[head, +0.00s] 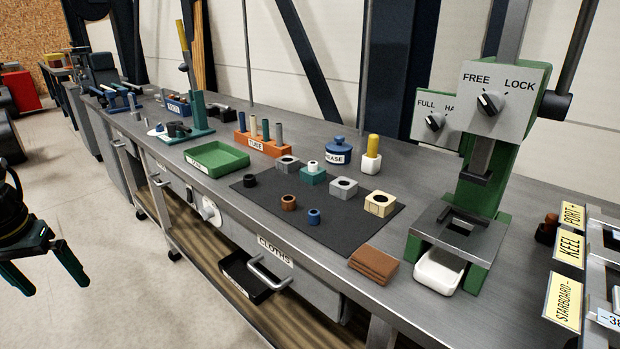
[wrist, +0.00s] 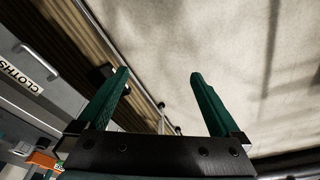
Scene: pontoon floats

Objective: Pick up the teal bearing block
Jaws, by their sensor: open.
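The teal bearing block (head: 313,175) stands on the dark mat (head: 270,216) on the workbench, with a white ring-shaped piece on its top. A grey block is just behind it to the left and another grey block (head: 344,188) is to its right. My gripper (head: 57,277) is at the left edge of the head view, out over the floor and well away from the bench top. Its two green fingers are apart with nothing between them, as the wrist view (wrist: 160,85) also shows. The teal block is not visible in the wrist view.
Around the teal block are a cream block (head: 380,204), a brown ring (head: 289,203), a blue ring (head: 314,216) and a black ring (head: 250,181). A green tray (head: 217,158) lies left, a green press (head: 480,190) stands right.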

